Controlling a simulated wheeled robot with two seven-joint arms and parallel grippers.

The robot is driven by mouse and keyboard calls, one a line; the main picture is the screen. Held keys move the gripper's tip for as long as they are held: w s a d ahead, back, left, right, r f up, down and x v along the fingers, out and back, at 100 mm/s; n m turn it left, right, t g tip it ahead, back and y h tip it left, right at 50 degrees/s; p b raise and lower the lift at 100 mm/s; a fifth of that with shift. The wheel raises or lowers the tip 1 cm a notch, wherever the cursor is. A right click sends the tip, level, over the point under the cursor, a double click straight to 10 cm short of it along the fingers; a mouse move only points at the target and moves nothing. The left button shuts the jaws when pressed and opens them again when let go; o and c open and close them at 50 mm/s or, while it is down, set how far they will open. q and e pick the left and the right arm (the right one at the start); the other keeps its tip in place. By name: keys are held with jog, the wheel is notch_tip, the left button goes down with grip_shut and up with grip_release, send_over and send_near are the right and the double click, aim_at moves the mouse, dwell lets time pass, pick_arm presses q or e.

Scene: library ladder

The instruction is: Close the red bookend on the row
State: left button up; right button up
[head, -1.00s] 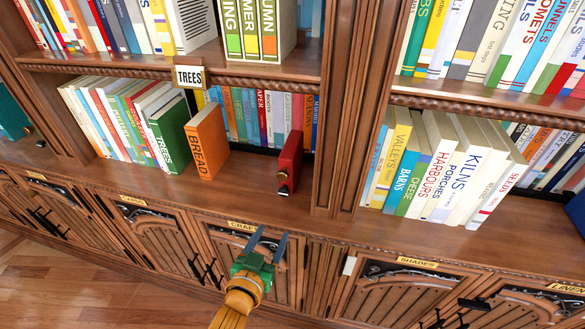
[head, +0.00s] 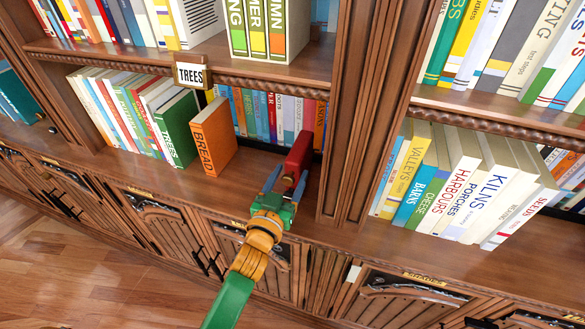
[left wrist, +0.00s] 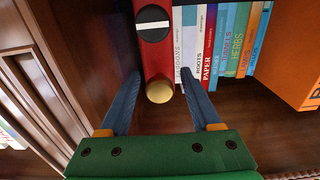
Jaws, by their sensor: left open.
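The red bookend (head: 298,155) stands on the lower shelf near the upright at its right. In the left wrist view the red bookend (left wrist: 158,62) shows a black round knob and a brass ball. The row of books (head: 120,115) leans at the left and ends with a green book (head: 178,130) and the orange BREAD book (head: 213,138). A gap lies between BREAD and the bookend. My left gripper (head: 287,178) is open at the bookend's front, one blue finger on each side of it; I cannot tell whether they touch it. My right gripper is not in view.
A back row of books (head: 262,115) stands behind the gap. A wooden upright (head: 352,110) is close to the right of the bookend. A TREES sign (head: 190,75) hangs from the shelf above. Cabinet doors (head: 160,215) lie below the shelf.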

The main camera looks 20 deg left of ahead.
pick_arm(q)
jog(key=shift+w+d+f, duration=0.1)
jog(key=shift+w, duration=1)
jog(key=shift+s, duration=0.15)
jog(key=shift+c, duration=1.4)
grip_shut()
